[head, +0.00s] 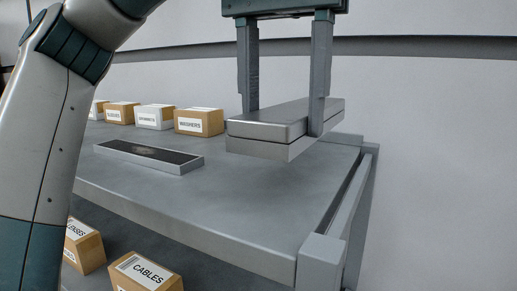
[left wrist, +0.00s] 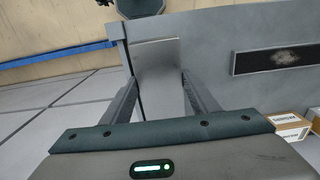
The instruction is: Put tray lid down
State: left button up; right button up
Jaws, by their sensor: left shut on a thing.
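The tray lid (head: 262,132) is a long silver box-like piece with a seam along its side. My left gripper (head: 285,119) reaches down from above and is shut on it, one finger on each long side. The lid is level, at the right part of the grey table; I cannot tell whether it touches the top. The left wrist view shows the lid (left wrist: 157,62) between the fingers (left wrist: 163,98). A shallow open tray (head: 184,168) with a dark inside lies on the table to the left, apart from the lid. My right gripper is out of view.
Several labelled boxes stand along the back, including the washers box (head: 199,122). The cables box (head: 147,272) sits on a lower shelf. The grey table (head: 235,205) is clear in front of the lid; a raised rail (head: 350,200) runs along its right edge.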

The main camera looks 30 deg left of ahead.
pick_arm(q)
jog(key=a+f, duration=0.1)
jog(key=w+a+f, duration=0.1)
jog(key=a, duration=0.1)
jog(key=w+a+f, duration=0.1)
jog(key=shift+a+p, duration=0.35)
jog(key=shift+p, duration=0.05)
jog(key=shift+d, duration=0.1)
jog(key=shift+f, duration=2)
jog(key=shift+f, duration=0.15)
jog(key=o, duration=1.1)
jog(key=shift+o, duration=0.2)
jog(key=shift+r, duration=0.25)
